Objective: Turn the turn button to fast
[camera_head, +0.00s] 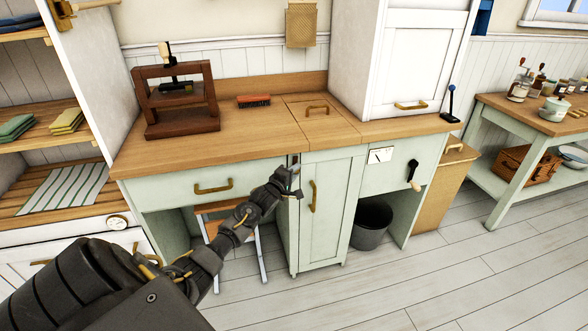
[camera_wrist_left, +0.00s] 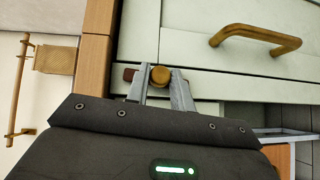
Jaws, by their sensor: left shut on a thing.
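The turn button (camera_wrist_left: 160,76) shows in the left wrist view as a round tan knob, with a dark reddish-brown piece (camera_wrist_left: 130,75) showing beyond one finger. It sits on the pale green cabinet front beside the drawer (camera_head: 207,185), just below the worktop edge. My left gripper (camera_wrist_left: 160,88) is shut on the knob, one finger on each side. In the head view my left gripper (camera_head: 291,170) reaches the narrow strip between the drawer and the cabinet door (camera_head: 328,215), and it hides most of the button. My right gripper is not in view.
The wooden worktop (camera_head: 240,140) overhangs just above my left gripper. A drawer handle (camera_head: 213,187) and a door handle (camera_head: 312,195) stick out nearby. A folding stool (camera_head: 222,208) stands under the drawer. A dark bin (camera_head: 372,225) is to the right.

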